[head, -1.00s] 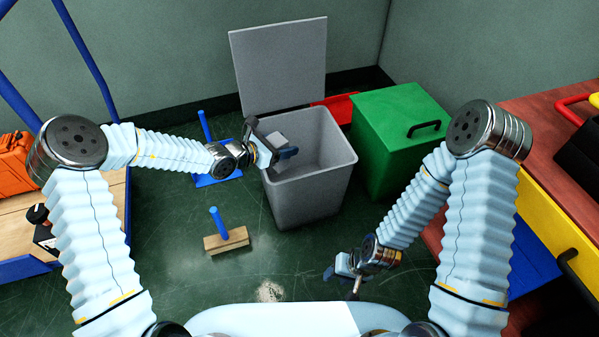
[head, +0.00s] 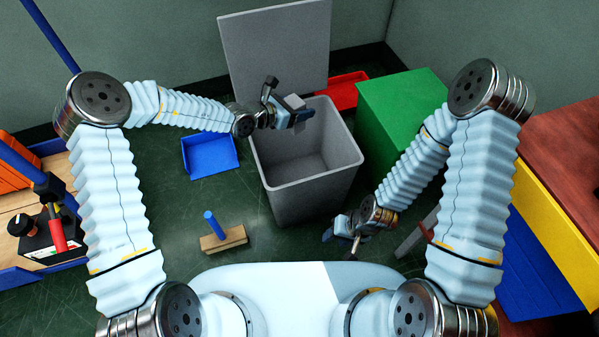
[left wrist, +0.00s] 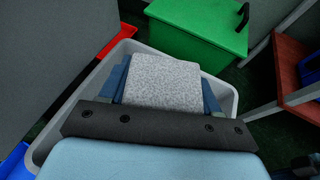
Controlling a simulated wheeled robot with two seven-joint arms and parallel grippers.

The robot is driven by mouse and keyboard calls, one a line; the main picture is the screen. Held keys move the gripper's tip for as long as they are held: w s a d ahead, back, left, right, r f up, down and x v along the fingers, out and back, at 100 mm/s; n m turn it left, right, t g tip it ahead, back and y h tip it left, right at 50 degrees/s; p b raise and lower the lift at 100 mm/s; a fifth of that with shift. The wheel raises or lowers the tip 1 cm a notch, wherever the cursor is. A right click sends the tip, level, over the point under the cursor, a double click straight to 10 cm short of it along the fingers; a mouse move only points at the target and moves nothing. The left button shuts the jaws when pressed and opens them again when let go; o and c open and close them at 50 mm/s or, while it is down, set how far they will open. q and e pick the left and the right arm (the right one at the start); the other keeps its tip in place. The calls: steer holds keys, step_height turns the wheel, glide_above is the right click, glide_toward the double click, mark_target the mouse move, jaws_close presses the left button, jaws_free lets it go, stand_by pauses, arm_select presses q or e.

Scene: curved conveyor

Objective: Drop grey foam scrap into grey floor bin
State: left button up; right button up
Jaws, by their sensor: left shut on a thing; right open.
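The grey floor bin (head: 300,190) stands on the green floor with its lid (head: 275,50) raised behind it. My left gripper (head: 302,113) is over the bin's opening, near its back left part. It is shut on the grey foam scrap (head: 295,101), a small speckled block. In the left wrist view the scrap (left wrist: 163,84) sits between the blue fingers, with the bin's pale rim (left wrist: 222,92) around and below it. My right gripper (head: 340,240) is open and empty, low in front of the bin's right side.
A green bin (head: 400,110) with a closed lid stands to the right of the grey bin. A red tray (head: 348,90) lies behind. A blue dustpan (head: 208,155) and a wooden brush (head: 224,238) lie on the floor at left. A red-topped bench (head: 570,150) is at right.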

arm_select(q)
step_height(320, 180, down, 4)
steer(key=shift+f+b, duration=0.15)
steer(key=shift+b, duration=1)
steer(key=o, duration=1.1)
steer(key=p+v, duration=0.1)
steer(key=v, duration=1.3)
steer(key=shift+d, duration=0.1)
